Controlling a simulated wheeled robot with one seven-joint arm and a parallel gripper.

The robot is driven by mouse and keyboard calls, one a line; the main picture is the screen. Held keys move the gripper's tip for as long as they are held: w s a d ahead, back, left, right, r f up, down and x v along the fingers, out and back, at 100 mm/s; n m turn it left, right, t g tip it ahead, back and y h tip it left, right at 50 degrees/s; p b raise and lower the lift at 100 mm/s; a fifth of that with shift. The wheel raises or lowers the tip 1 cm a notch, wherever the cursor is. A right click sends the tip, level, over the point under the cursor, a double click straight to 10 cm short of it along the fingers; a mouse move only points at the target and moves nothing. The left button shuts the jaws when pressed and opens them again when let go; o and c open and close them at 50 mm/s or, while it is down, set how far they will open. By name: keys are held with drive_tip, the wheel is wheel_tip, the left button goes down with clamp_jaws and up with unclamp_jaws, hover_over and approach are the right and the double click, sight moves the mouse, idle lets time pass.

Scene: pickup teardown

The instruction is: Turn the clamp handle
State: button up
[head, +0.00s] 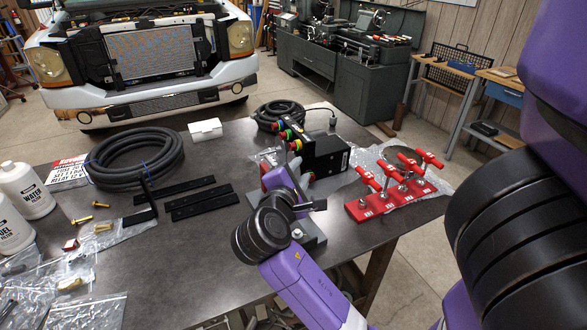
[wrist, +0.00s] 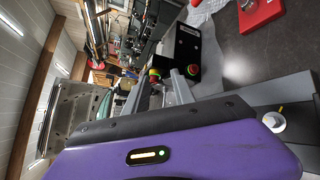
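Several clamps with red T-shaped handles (head: 430,159) stand on a red base (head: 378,206) at the table's right side in the head view. I cannot tell which handle the task means. A corner of a red block (wrist: 258,14) shows at the top of the wrist view. My gripper (head: 308,206) is left of the red base, over a grey metal fixture (head: 313,241) with a pale round knob (wrist: 273,122). My black wrist joint hides part of the fixture and gripper. Grey finger-like bars show in the wrist view, but their gap and any contact are unclear.
A black box (head: 328,155) with coloured knobs (head: 294,145) stands just behind my gripper. Clear plastic wrap (head: 372,160) lies around the red base.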

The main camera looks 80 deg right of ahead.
drive_tip(key=shift+s+a+r, duration=0.15)
drive_tip(key=shift+s+a, duration=0.2)
drive_tip(key=shift+s, duration=0.4)
drive_tip(key=shift+r+p, duration=0.1)
drive_tip(key=shift+p, duration=0.55)
drive_tip(key=b+v, duration=0.1)
drive_tip(key=v, duration=0.6)
drive_tip(key=shift+a, duration=0.4)
drive_tip(key=shift+o, duration=0.3)
drive_tip(key=shift+w, duration=0.1)
